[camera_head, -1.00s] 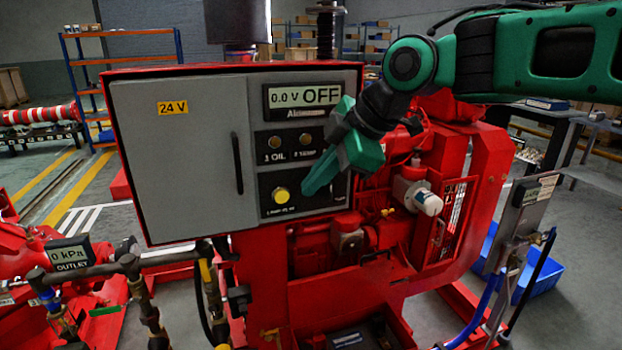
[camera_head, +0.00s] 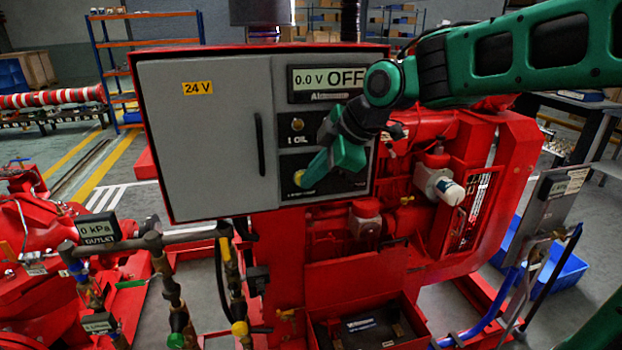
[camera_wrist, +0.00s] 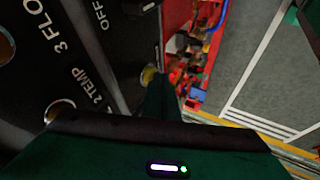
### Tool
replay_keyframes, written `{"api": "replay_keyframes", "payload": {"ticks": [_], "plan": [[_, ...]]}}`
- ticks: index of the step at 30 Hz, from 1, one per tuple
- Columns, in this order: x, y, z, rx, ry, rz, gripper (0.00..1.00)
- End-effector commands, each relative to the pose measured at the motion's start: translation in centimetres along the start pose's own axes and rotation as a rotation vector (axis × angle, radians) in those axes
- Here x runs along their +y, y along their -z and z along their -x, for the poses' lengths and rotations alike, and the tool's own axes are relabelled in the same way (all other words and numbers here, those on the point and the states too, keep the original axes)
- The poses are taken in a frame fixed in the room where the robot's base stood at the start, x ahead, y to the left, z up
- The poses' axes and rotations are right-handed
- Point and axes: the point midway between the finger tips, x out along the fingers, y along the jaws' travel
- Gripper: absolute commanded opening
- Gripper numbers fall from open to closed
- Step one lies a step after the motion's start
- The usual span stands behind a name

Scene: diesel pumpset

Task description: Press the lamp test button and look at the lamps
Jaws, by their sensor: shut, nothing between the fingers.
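The yellow lamp test button (camera_head: 298,177) is on the lower black plate of the grey control panel, mostly covered by my fingertips. In the wrist view the yellow button (camera_wrist: 148,75) shows just past my fingertips. My gripper (camera_head: 307,182) is shut and empty, its green fingers at the button; I cannot tell whether they touch or press it. The 1 OIL lamp (camera_head: 297,124) looks dull amber. The 2 TEMP lamp is hidden behind my gripper in the head view. In the wrist view, the 2 TEMP lamp (camera_wrist: 60,108) and another lamp (camera_wrist: 4,46) show partly.
The display (camera_head: 328,82) above the lamps reads 0.0 V OFF. The panel door has a black handle (camera_head: 260,144) left of the lamps. Red engine parts (camera_head: 430,160) stand close on the right. Pipes and valves (camera_head: 150,245) are below left.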

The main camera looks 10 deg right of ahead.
Motion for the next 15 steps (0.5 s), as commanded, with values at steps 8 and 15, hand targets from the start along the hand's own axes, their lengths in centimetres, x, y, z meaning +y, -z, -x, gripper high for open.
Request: {"api": "replay_keyframes", "payload": {"ticks": [8,15], "plan": [[0.5,0.0,-0.3,0.0,0.001,-0.001,0.0],[1.8,0.0,-0.9,0.0,-0.003,-0.001,0.0]]}}
